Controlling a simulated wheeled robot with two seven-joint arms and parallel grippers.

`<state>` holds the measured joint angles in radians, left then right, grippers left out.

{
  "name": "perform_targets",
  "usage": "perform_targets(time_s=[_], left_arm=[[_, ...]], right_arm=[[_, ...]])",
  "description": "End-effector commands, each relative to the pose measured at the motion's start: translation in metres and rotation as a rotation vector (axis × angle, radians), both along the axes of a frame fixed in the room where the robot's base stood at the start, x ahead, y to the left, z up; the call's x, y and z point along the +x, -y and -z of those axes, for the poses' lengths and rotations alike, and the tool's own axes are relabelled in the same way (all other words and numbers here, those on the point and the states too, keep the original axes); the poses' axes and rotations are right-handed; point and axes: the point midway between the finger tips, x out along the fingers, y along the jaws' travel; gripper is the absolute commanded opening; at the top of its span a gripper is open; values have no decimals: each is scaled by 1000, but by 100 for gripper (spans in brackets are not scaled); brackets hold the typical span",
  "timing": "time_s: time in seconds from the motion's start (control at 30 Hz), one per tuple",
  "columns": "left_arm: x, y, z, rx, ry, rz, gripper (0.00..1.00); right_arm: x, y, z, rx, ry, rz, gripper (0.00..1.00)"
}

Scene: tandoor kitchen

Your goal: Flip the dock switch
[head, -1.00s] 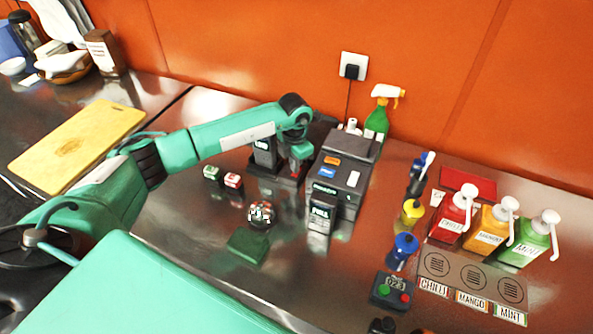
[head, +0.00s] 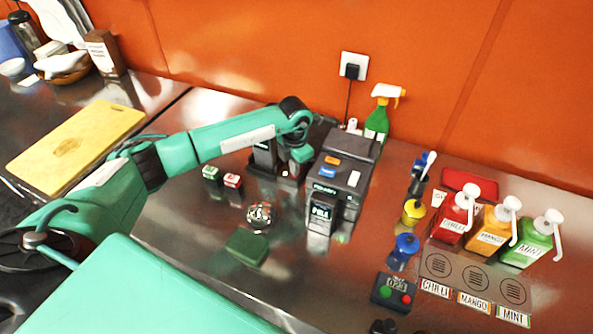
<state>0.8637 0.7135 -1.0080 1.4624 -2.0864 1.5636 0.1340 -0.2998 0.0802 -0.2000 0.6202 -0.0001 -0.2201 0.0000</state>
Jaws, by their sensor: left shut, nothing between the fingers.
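The dock (head: 262,167) is a dark unit on the steel counter, just left of the black printer-like machine, with a small upright device in it. No switch on it can be made out clearly. My left arm reaches in from the left, and its gripper (head: 297,166) points down at the dock's right side, against the machine. The fingers are mostly hidden by the wrist and look closed, with nothing seen between them. I cannot tell whether they touch the dock. My right gripper is not in view.
The black machine (head: 345,172) stands close to the gripper's right. A green spray bottle (head: 377,120) is behind it. Sauce pump bottles (head: 490,232) stand at right.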

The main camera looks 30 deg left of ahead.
Motion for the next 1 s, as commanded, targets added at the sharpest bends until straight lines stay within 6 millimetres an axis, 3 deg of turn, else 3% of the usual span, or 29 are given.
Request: perform_targets(time_s=[0.8, 1.0], left_arm=[[0, 0, -63, 0, 1, 1, 0], [0, 0, -70, 1, 0, 0, 0]], right_arm=[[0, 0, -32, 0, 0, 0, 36], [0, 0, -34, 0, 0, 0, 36]])
